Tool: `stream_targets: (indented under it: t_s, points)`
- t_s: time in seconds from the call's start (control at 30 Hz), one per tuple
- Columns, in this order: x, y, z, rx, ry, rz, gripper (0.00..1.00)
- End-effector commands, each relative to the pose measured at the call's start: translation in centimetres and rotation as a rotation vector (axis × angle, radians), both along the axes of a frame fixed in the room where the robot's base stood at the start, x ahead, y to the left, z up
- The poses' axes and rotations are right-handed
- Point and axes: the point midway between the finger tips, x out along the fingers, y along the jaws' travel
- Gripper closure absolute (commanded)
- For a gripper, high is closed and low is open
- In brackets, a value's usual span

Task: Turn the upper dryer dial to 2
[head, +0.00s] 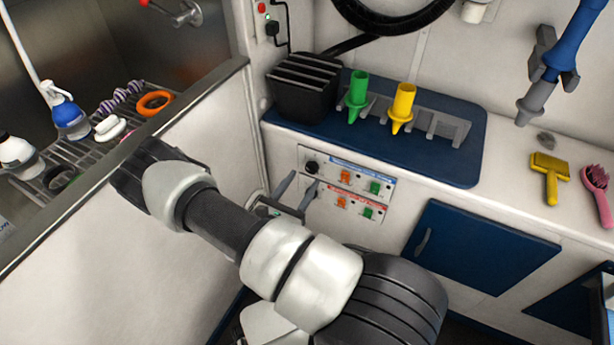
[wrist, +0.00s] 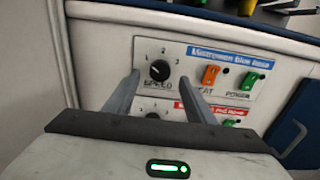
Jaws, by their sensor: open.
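My gripper (head: 303,179) is open in front of the panel. In the wrist view my gripper (wrist: 161,75) has one finger on each side of the upper dial, with nothing held; contact with the panel cannot be told. A lower dial (wrist: 152,115) is partly hidden by my gripper body.
Orange (wrist: 211,75) and green (wrist: 250,81) switches sit right of the upper dial. A second switch row lies below, by a red label. The blue-matted counter (head: 455,165) overhangs the panel. A blue cabinet door (head: 470,250) is to the right, the tub wall to the left.

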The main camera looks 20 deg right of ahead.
Motion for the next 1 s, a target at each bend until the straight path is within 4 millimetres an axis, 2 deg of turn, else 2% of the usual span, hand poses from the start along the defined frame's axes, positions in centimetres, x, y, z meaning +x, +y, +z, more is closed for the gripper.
stream_targets:
  t_s: [0.1, 0.23, 0.6, 0.87, 1.0]
  points:
    - [1.2, -1.6, -0.1, -0.001, -0.002, -0.002, 0.50]
    - [1.9, -2.6, 0.0, 0.000, -0.001, -0.002, 0.50]
    - [2.3, -3.0, 0.0, 0.000, 0.000, 0.000, 0.50]
    - [2.3, -3.0, 0.0, 0.000, 0.000, 0.000, 0.91]
    - [2.3, -3.0, 0.0, 0.002, -0.003, 0.000, 0.91]
